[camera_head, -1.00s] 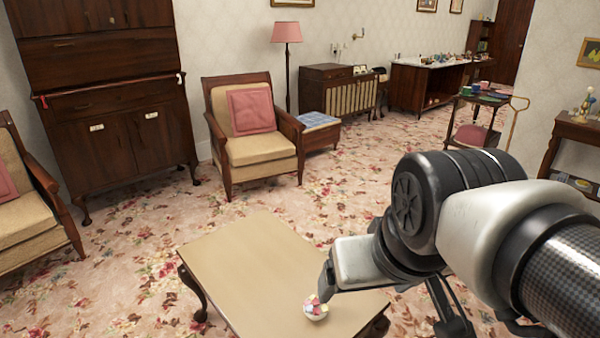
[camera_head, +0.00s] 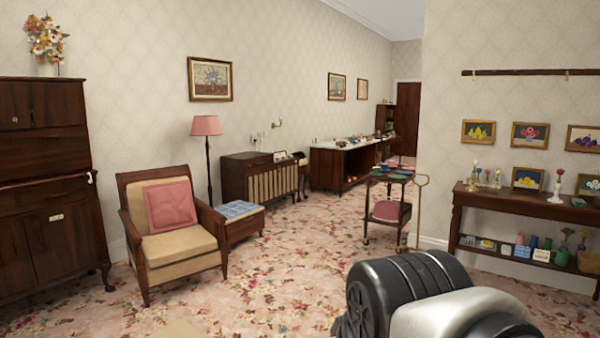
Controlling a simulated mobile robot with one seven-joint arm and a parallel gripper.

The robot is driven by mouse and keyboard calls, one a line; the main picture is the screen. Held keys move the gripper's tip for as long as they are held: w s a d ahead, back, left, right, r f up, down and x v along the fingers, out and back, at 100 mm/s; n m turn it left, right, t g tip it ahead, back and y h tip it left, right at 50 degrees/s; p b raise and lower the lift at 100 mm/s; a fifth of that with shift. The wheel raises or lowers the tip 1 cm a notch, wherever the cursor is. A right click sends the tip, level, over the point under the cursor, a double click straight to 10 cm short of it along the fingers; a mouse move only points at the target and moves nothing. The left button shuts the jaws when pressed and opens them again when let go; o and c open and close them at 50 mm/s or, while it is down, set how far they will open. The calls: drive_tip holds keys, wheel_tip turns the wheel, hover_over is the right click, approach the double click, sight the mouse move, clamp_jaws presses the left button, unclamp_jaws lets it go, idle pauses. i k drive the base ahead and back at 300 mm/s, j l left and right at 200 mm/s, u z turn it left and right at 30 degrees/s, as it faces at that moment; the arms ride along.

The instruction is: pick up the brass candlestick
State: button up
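I cannot make out a brass candlestick for certain. Small upright objects stand on the dark console table (camera_head: 462,196) at the right, among them a slim white stand (camera_head: 557,187), too small to identify surely. My arm shows at the bottom, right of the middle, well in front of that table. My gripper is outside the picture, so what its fingers do is hidden.
A dark trolley (camera_head: 388,178) stands right of the middle, with a brass-coloured crutch-like stand (camera_head: 420,205) beside it. An armchair (camera_head: 165,240), a blue-topped stool (camera_head: 233,211) and a dark cabinet (camera_head: 45,190) are at the left. Flowered carpet (camera_head: 290,270) lies open between.

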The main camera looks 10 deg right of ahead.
sight(473, 181)
drive_tip(key=j+z, duration=0.1)
drive_tip(key=z, duration=0.95)
drive_tip(key=j+z, duration=0.3)
drive_tip(key=z, duration=0.2)
drive_tip(key=k, duration=0.05)
